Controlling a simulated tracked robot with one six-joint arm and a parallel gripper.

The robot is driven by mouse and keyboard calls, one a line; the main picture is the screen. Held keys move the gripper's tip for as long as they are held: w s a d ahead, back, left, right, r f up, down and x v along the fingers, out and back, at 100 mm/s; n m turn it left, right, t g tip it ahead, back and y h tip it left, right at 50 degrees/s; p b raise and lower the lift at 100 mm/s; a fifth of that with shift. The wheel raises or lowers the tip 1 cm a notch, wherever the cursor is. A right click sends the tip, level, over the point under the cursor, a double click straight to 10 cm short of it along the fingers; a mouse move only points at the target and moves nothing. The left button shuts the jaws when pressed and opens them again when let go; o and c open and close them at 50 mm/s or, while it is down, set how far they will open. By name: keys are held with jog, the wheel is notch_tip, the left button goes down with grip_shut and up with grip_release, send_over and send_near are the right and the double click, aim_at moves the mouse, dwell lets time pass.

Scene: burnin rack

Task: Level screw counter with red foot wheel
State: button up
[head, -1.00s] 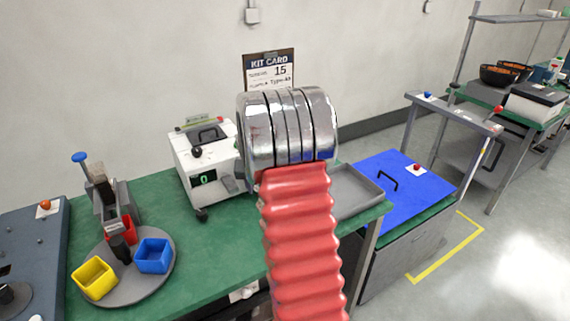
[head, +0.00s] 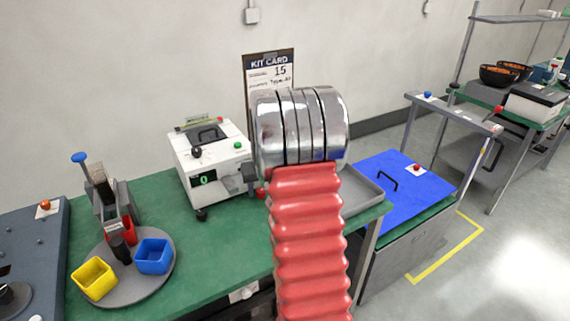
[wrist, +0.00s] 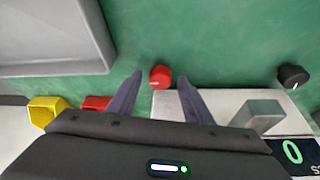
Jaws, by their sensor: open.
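The screw counter (head: 212,165) is a white box with a green 0 on its display, standing on the green bench. A yellow-green strip (head: 195,123) lies along its top rear edge; its level reading is too small to make out. The red foot wheel (wrist: 160,76) is in the wrist view, between the tips of my open gripper (wrist: 160,77), with a gap showing on both sides. It also shows partly in the head view (head: 262,193), beside my arm. A black foot wheel (wrist: 293,76) is at the right.
A grey tray (head: 366,190) lies right of the counter and shows in the wrist view (wrist: 60,40). A turntable (head: 140,285) with yellow (head: 94,279) and blue (head: 153,256) bins stands left. The kit card (head: 270,72) is behind. Bare bench (head: 215,255) lies in front.

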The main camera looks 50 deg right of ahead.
jog(key=shift+d+n+t+y, duration=0.1)
jog(key=shift+n+t+y, duration=0.25)
jog(key=shift+n, duration=1.05)
jog(key=shift+n+y, duration=0.35)
jog(key=shift+n, duration=0.25)
jog(key=shift+d+n+y, duration=0.15)
jog(key=shift+n+y, duration=0.45)
jog(key=shift+n, duration=1.1)
jog(key=s+d+r+m, duration=0.1)
jog(key=s+r+m, duration=0.2)
jog(key=r, duration=0.2)
jog(key=s+d+r+m+h, duration=0.1)
jog(key=s+d+r+m, duration=0.1)
jog(key=s+r+m, duration=0.2)
jog(key=shift+d+r, duration=0.3)
jog(key=shift+r, duration=0.9)
